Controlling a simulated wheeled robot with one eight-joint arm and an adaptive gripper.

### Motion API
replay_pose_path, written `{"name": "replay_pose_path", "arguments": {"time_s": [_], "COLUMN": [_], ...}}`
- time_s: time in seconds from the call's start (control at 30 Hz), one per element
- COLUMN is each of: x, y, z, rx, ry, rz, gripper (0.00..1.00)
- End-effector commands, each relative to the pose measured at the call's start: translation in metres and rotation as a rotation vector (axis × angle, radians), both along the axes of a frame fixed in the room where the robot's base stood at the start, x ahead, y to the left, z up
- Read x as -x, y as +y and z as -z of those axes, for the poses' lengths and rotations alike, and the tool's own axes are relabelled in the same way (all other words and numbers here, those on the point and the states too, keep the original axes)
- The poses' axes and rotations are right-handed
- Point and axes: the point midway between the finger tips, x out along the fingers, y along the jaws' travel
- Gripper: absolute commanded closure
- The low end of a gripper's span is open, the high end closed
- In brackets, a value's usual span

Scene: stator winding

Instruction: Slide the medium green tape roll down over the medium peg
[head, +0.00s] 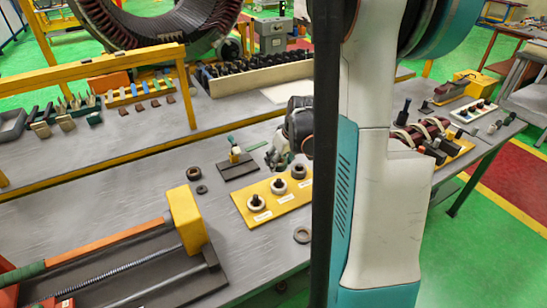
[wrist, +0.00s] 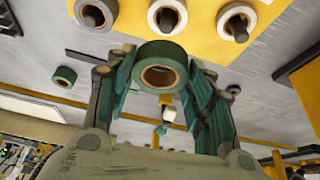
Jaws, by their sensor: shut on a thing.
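A green tape roll (wrist: 160,56) with a brown core is between the two fingers of my gripper (wrist: 160,80) in the wrist view. My gripper is shut on it, and its hole faces the camera. In the head view my gripper (head: 274,158) is just behind the yellow peg board (head: 262,215), and the held roll is hard to make out. The board carries three dark pegs with pale collars. The middle peg (head: 278,186) also shows at the top of the wrist view (wrist: 168,18). The roll is apart from it in that picture.
Two other pegs, (head: 256,201) and (head: 298,171), flank the middle one. Loose rolls (head: 193,173) and (head: 302,235) lie on the grey table. A dark plate (head: 238,168) with a small upright part is left of my gripper. A yellow-ended clamp (head: 187,218) stands at front left.

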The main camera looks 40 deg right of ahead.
Motion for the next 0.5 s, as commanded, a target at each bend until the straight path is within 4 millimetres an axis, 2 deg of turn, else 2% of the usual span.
{"name": "replay_pose_path", "arguments": {"time_s": [0.5], "x": [-0.001], "y": [0.001], "z": [0.026], "rx": [0.0], "ry": [0.0], "rz": [0.0], "gripper": [0.76]}}
